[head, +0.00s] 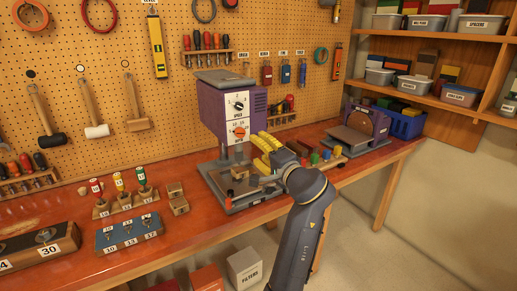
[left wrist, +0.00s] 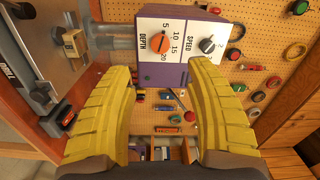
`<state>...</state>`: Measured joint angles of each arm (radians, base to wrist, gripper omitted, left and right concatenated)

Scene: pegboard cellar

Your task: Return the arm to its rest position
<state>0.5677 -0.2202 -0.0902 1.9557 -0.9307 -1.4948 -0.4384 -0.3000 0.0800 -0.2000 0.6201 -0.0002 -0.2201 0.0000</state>
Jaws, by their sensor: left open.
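My left gripper (head: 258,150) has yellow ribbed fingers and stands in front of the drill press, just right of its column as the head view shows it. In the left wrist view the gripper (left wrist: 160,75) is open, with nothing between its fingers. The drill press (head: 225,105) has a purple head with a speed dial and an orange depth dial. Its head (left wrist: 165,45) shows beyond the fingers in the left wrist view. A small wooden block (left wrist: 72,43) is on the press's metal base, apart from the fingers. My right gripper is in neither view.
The workbench (head: 150,245) holds a blue tool block (head: 130,232), a rack of colored-handled tools (head: 125,205) and a purple sander (head: 365,125) at right. A blue crate (head: 405,123) stands behind the sander. Tools hang on the pegboard.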

